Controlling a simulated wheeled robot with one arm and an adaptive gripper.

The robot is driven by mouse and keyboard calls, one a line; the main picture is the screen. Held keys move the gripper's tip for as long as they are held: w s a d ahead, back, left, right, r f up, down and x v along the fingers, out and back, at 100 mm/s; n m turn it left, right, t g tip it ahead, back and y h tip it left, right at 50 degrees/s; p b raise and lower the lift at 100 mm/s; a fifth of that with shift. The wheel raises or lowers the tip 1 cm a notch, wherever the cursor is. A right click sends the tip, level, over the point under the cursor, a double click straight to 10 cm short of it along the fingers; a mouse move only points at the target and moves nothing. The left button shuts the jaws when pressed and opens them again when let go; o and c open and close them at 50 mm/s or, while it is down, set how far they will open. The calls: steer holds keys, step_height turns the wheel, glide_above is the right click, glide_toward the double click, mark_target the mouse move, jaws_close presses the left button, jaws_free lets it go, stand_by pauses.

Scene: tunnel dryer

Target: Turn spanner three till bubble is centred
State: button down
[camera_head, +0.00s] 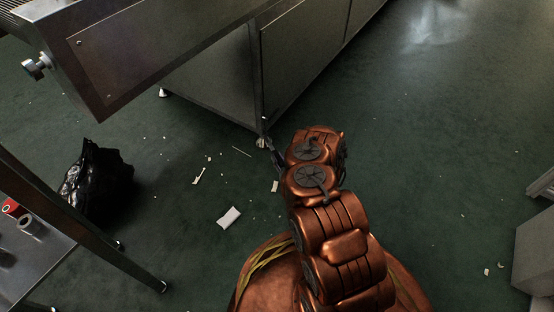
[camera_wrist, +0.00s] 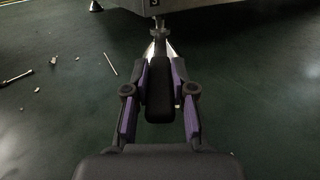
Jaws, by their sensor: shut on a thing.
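In the wrist view my gripper (camera_wrist: 161,75) has its purple-padded fingers closed on the thick black handle of a spanner (camera_wrist: 160,95). The spanner points away from me to a levelling foot (camera_wrist: 158,22) under the machine's near corner. Its far end overlaps the foot, and the exact fit of the jaw is too small to tell. In the head view my gripper (camera_head: 277,153) is a small dark shape beside that foot, partly hidden by my copper arm. A dark mark on the machine panel above the foot is only partly readable. No bubble level can be made out.
The steel dryer housing (camera_head: 205,75) fills the upper left, with another foot (camera_head: 163,93) further left. A black bag (camera_head: 98,180), a steel table (camera_head: 35,262) and paper scraps (camera_head: 229,217) are at left. Open green floor lies to the right, up to a grey box (camera_head: 535,245).

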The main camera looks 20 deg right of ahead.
steer(key=shift+w+a, duration=0.1)
steer(key=c, duration=1)
jaws_free()
steer(key=shift+o, duration=0.2)
steer(key=shift+r, duration=0.1)
steer(key=shift+w+d+r, duration=0.1)
steer(key=shift+r, duration=1.3)
steer(key=shift+d+r, duration=0.1)
steer(key=shift+r, duration=1.3)
steer(key=shift+a+r, duration=0.1)
steer(key=shift+r, duration=2.05)
